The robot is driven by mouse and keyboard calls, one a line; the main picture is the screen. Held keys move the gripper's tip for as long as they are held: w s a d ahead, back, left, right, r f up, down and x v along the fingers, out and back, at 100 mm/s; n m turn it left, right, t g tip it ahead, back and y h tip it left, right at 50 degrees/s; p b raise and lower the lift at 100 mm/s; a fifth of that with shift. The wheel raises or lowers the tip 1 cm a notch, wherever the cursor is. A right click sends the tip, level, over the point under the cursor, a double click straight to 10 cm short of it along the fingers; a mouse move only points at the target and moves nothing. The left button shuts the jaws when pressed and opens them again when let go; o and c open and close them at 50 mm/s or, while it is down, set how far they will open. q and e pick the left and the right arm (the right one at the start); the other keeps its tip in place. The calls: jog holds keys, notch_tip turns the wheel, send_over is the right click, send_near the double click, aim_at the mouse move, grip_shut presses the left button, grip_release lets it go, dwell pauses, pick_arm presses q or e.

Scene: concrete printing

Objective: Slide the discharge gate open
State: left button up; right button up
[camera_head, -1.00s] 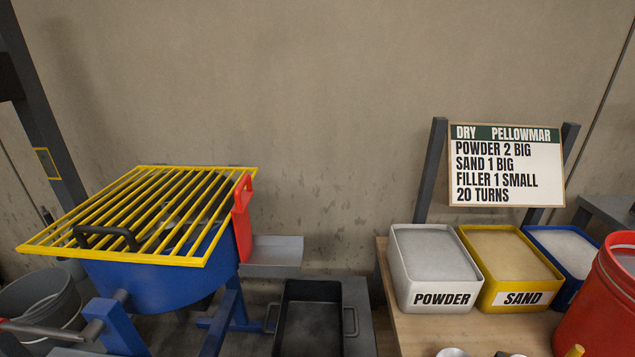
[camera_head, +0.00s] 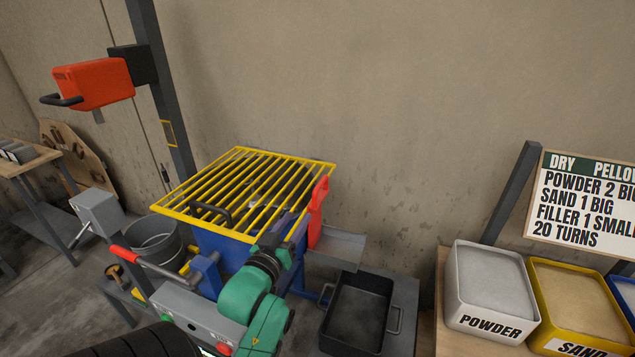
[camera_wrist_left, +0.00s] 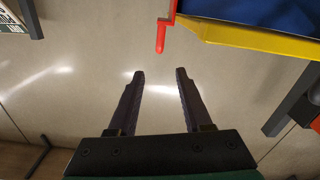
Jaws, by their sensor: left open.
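The red discharge gate (camera_head: 316,222) stands upright on the right side of the blue mixer drum (camera_head: 216,246), with a looped handle at its top. In the left wrist view the gate's red handle (camera_wrist_left: 161,38) lies beyond and between the directions of the fingertips. My left gripper (camera_head: 293,228) is just left of the gate in the head view, in front of the drum. In the left wrist view my left gripper (camera_wrist_left: 160,74) is open, with nothing between its fingers. My right gripper is not in view.
A yellow grate (camera_head: 248,190) with a black handle covers the drum. A grey chute (camera_head: 338,247) sticks out right of the gate, above a black tray (camera_head: 356,310). A red-handled crank (camera_head: 150,262) and a grey control box (camera_head: 190,305) stand at lower left.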

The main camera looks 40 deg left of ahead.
aim_at(315, 192)
pick_arm(q)
jog(key=p+x, duration=0.3)
jog(key=x, duration=1)
jog(key=shift+w+a, duration=0.1)
jog(key=shift+w, duration=0.15)
jog(key=shift+w+a, duration=0.2)
jog(key=shift+w, duration=0.3)
grip_shut()
